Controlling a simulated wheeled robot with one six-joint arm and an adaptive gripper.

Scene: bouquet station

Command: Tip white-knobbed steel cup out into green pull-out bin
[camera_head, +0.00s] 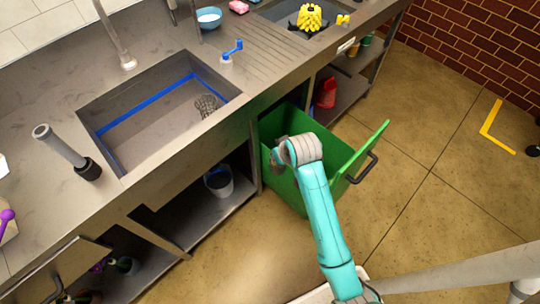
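The green pull-out bin (284,184) stands pulled out from under the counter, its front panel (362,150) and dark handle to the right. My turquoise arm reaches over the bin, and its grey wrist is above the bin's opening. My gripper (279,157) is small and dark at the wrist's left side, mostly hidden; I cannot tell whether its fingers are open or whether they hold anything. No white knob can be made out. A small grey mesh-like cup (206,105) is in the sink's right corner; I cannot tell whether it is the steel cup.
The sink (150,115) has a blue line around its inside. A blue-handled tap (231,51) and a grey pipe (58,145) stand on the counter. A bucket (218,181) is on the lower shelf. Open floor (430,120) lies right of the bin.

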